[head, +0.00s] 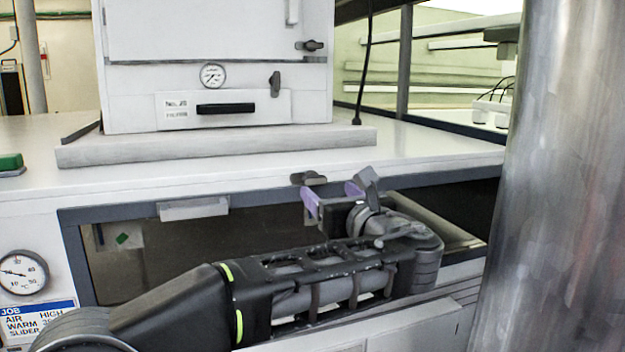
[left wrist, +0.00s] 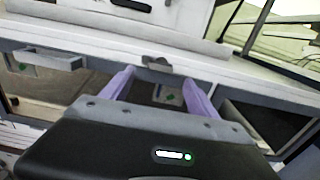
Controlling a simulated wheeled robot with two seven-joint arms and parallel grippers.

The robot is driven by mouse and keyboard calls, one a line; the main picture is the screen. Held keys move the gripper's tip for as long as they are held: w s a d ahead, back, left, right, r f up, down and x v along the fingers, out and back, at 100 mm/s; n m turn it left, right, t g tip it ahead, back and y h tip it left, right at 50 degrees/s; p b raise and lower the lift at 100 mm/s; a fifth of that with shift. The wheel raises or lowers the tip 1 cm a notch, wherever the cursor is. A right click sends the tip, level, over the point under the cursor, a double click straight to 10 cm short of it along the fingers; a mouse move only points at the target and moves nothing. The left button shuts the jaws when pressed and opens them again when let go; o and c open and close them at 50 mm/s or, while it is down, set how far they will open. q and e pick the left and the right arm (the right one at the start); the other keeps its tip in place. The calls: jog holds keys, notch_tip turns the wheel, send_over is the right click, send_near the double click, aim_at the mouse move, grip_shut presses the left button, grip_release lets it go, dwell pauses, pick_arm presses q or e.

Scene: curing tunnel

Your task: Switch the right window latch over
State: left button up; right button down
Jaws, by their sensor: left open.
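A dark window latch (head: 308,178) sits on the upper frame of the low window (head: 165,255), under the worktop's front edge. It also shows in the left wrist view (left wrist: 157,64), just beyond and between the fingertips. My left gripper (head: 331,193) is open, with its two purple fingers pointing at the frame on either side of the latch's line. In the left wrist view the gripper (left wrist: 160,78) has nothing between its fingers, and I see no clear contact with the latch. The latch's exact turn is hard to read. My right gripper is not in view.
A pale handle (head: 193,208) juts from the window frame left of the latch. A white cabinet (head: 215,35) with a gauge stands on the worktop (head: 430,150). A large metal column (head: 555,200) blocks the right side. A dial (head: 22,272) is at lower left.

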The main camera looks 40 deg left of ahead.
aim_at(315, 181)
pick_arm(q)
jog(key=shift+w, duration=0.1)
jog(key=shift+p+x, duration=2)
jog(key=shift+x, duration=1.85)
jog(key=shift+f, duration=0.1)
jog(key=c, duration=1.4)
